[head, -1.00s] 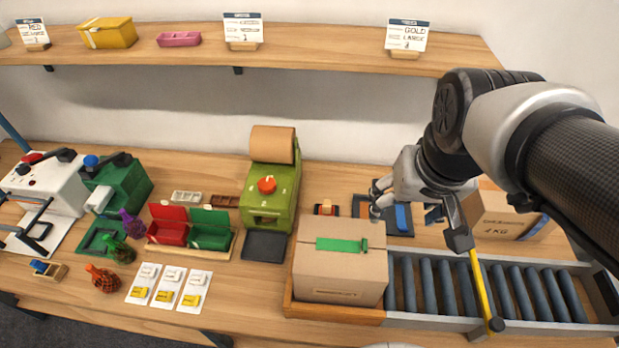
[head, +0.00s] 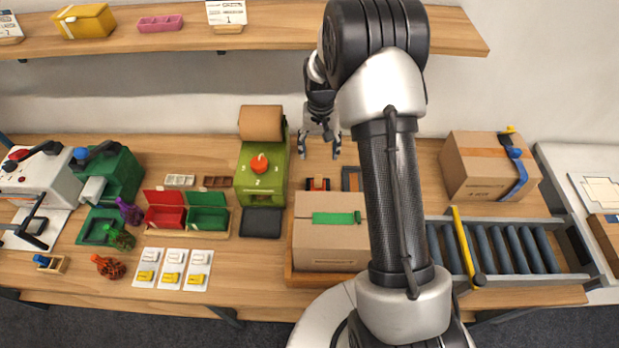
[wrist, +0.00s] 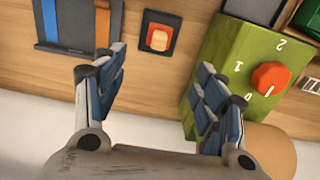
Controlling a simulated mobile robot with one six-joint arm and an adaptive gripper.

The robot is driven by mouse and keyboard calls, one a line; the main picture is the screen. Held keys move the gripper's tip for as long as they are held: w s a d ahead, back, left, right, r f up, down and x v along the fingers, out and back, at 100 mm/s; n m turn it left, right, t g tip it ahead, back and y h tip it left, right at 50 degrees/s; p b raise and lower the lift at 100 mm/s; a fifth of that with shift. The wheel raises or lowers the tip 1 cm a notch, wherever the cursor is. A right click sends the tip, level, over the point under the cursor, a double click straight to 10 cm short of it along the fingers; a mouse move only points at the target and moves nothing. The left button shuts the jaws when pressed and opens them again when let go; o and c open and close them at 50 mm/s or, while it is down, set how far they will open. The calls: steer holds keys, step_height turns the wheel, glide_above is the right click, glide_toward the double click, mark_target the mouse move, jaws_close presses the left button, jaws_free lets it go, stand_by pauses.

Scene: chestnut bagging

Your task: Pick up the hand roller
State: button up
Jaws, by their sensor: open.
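No thing here is clearly recognisable as the hand roller. A small orange-topped block sits in a dark square holder (head: 318,184) behind the near carton; it also shows in the wrist view (wrist: 158,38). A small blue, black and yellow item (head: 513,140) is on the right carton, too small to make out. My gripper (head: 320,150) is open and empty, just behind the small block in the head view. In the wrist view my gripper (wrist: 165,85) has its fingers spread, with bare wood between them and the block beyond.
A carton with green tape (head: 330,245) stands in front. The green machine with an orange knob (head: 262,185) is close on the left. A dark tray with blue and orange strips (wrist: 50,47) lies beside the block. My arm hides part of the roller conveyor (head: 530,260).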

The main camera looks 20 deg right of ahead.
mark_target(318, 177)
step_height(318, 177, down, 11)
steer(key=shift+f+b, duration=0.1)
steer(key=shift+b, duration=0.85)
steer(key=shift+d+f+b, duration=0.1)
steer(key=shift+f+b, duration=0.5)
steer(key=shift+f, duration=2.2)
steer(key=shift+c, duration=0.4)
steer(key=c, duration=1.1)
steer(key=shift+r, duration=0.1)
steer(key=shift+c, duration=0.2)
